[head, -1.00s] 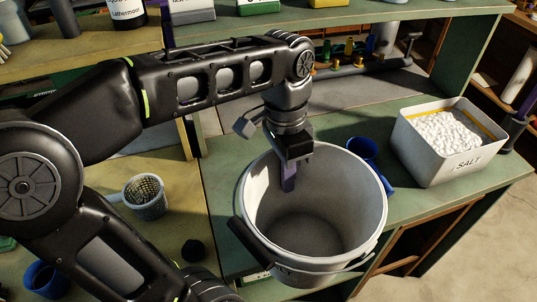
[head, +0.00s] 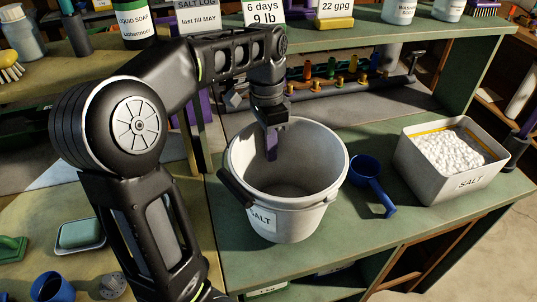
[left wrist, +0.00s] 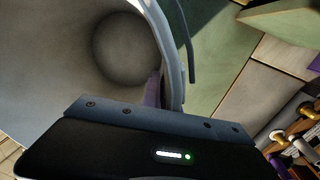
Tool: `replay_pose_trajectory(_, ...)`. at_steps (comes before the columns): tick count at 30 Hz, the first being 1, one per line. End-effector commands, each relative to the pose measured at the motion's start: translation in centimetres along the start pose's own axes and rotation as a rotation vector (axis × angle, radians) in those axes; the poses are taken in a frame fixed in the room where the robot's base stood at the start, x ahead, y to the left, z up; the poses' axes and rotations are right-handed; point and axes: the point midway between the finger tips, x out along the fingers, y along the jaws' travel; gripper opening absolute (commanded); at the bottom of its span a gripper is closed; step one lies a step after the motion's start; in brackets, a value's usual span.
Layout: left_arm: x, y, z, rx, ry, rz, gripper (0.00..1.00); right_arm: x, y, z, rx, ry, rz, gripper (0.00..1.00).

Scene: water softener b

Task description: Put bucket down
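The bucket (head: 310,208) is white-grey, empty and upright, with a SALT label and a dark handle folded down at its left. It is over the green bench top (head: 235,262), and its base looks at or very near the surface; I cannot tell if it fully touches. My left gripper (head: 272,148) reaches down over its far rim, with a purple finger inside the wall; the other finger is hidden. The grip looks shut on the rim. The left wrist view shows the bucket's inside (left wrist: 60,60) and rim close to the gripper. My right gripper is not seen.
A blue scoop (head: 368,170) lies just right of the bucket. A white salt bin (head: 445,160) full of salt stands farther right. A pipe with valves (head: 345,85) runs behind. Bench surface is clear in front of the bucket.

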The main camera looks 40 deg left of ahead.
Motion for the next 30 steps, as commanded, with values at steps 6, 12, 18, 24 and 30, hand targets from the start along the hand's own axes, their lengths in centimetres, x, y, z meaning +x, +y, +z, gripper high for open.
replay_pose_trajectory(6,1.6,-1.2,0.0,-0.001,-0.003,0.003,0.00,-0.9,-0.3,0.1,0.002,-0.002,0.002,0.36)
replay_pose_trajectory(12,3.3,-1.4,0.0,0.000,0.000,0.000,0.00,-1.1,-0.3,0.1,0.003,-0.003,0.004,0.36)
replay_pose_trajectory(18,3.3,-1.4,-0.1,-0.001,0.001,-0.001,0.00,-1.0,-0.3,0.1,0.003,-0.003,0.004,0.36)
replay_pose_trajectory(24,3.6,-1.5,0.0,-0.001,0.000,-0.001,0.08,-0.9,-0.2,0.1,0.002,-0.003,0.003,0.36)
replay_pose_trajectory(30,3.6,-1.5,0.0,-0.001,0.000,-0.001,0.25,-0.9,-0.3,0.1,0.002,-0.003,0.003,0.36)
